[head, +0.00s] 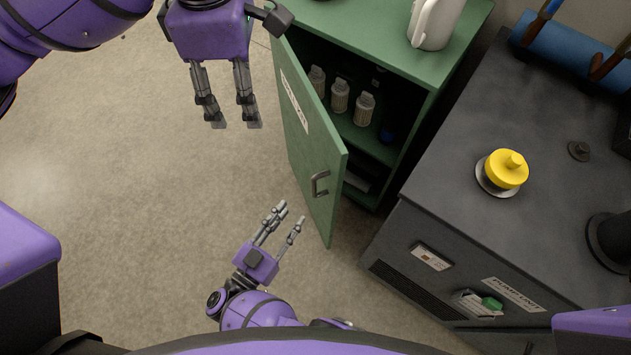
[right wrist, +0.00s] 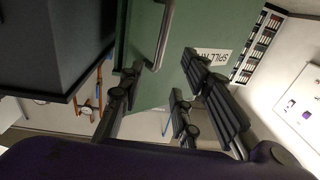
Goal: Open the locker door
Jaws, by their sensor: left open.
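The green locker (head: 385,157) stands with its door (head: 305,150) partly open, and its inside shows. The door's metal handle (head: 319,184) is near the door's free edge; it also shows in the right wrist view (right wrist: 166,35). My right gripper (head: 291,212) is open and empty, low in the head view, left of the door's lower edge and apart from the handle. In the right wrist view its spread fingers (right wrist: 165,88) appear in front of the door (right wrist: 150,85). My left gripper (head: 234,124) is open and empty, left of the door.
Several bottles (head: 340,96) stand on the locker shelf, and a white jug (head: 434,24) is on top. A dark cabinet (head: 455,160) with a yellow knob (head: 507,168) stands to the right of the locker. The floor (head: 120,170) left of the door is clear.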

